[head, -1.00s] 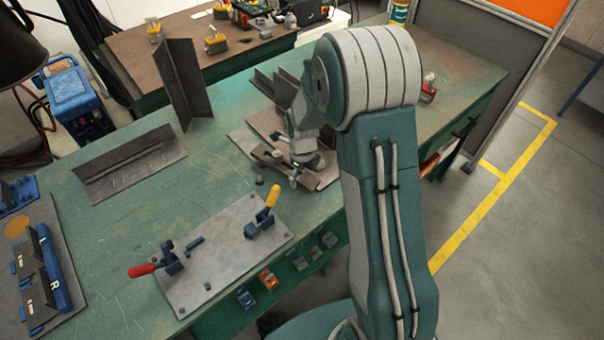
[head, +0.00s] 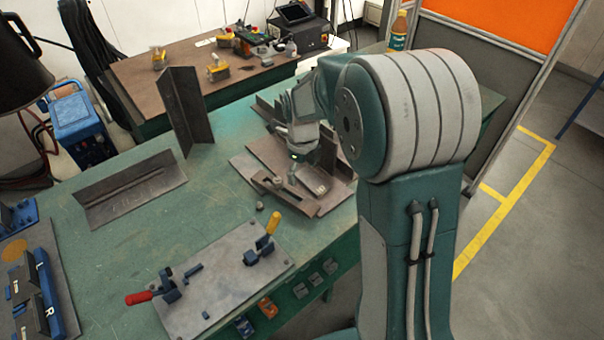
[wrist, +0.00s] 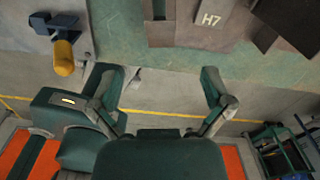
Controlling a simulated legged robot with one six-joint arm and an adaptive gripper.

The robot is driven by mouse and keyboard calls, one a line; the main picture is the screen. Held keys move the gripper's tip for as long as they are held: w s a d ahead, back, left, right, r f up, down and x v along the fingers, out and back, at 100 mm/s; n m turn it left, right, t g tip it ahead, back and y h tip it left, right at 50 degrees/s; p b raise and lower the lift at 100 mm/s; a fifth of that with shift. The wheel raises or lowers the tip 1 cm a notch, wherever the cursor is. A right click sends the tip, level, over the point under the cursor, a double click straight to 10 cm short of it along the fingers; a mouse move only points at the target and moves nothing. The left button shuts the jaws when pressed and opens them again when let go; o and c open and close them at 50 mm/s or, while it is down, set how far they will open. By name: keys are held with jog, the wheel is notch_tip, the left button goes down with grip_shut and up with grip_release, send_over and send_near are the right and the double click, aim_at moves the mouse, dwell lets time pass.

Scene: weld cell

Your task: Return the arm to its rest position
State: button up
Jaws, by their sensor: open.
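My gripper (wrist: 178,90) is open and empty in the wrist view, its two fingers spread wide apart. Below it in that view are the green table's edge and the grey floor. In the head view my arm rises at the right and bends over the green table (head: 130,235). The wrist end hangs above the brown steel plates, and the fingers are hard to make out there. A plate marked H7 (wrist: 210,20) lies beyond the fingers in the wrist view.
A grey fixture plate (head: 225,285) with a red-handled clamp (head: 139,298) and a yellow-handled clamp (head: 268,238) lies at the front. Blue L and R holders (head: 38,290) sit at the far left.

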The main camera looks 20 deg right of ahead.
jog(key=s+r+n+t, duration=0.3)
jog(key=s+r+n, duration=0.85)
jog(key=n, duration=0.25)
jog(key=s+r+n+t, duration=0.2)
jog(key=s+r+n, duration=0.2)
jog(key=s+n, duration=0.7)
jog(key=a+n, duration=0.1)
jog(key=n, duration=0.2)
jog(key=shift+s+n+t, duration=0.3)
jog(key=shift+s+n, duration=0.1)
